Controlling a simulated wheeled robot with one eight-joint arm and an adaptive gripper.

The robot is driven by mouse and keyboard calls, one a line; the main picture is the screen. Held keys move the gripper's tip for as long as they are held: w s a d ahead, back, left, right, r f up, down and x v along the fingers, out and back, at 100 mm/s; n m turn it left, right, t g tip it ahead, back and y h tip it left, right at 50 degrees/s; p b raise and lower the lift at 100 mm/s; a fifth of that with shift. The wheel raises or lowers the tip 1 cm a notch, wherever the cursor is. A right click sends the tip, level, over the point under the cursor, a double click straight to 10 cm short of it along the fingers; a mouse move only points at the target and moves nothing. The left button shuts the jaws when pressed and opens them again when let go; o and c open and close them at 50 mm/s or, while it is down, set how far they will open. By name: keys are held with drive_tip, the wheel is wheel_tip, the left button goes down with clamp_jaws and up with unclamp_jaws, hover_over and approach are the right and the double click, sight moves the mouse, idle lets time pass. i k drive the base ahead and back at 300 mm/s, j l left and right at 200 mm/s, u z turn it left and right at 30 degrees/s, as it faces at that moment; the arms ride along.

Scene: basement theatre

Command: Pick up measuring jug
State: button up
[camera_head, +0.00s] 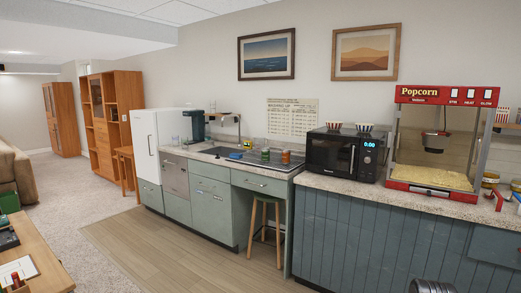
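I cannot pick out a measuring jug for certain at this size. A small clear vessel (176,140) stands at the left end of the kitchen counter (210,156), beside the white fridge. A small greenish clear item (248,144) is behind the sink area. A green jar (265,153) and an orange-red jar (285,157) stand near the right end of the sink area. My gripper's fingers do not show in this view. A dark ridged rounded part at the bottom edge right of centre is cut off, and I cannot tell what it is.
A black microwave (345,153) and a red popcorn machine (438,140) stand on the right counter. A wooden stool (265,222) is under the counter. A table (40,265) is at the lower left. The wood floor (180,240) before the cabinets is clear.

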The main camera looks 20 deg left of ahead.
sight(259, 141)
drive_tip(key=i+j, duration=0.7)
drive_tip(key=j, duration=0.15)
drive_tip(key=u, duration=0.05)
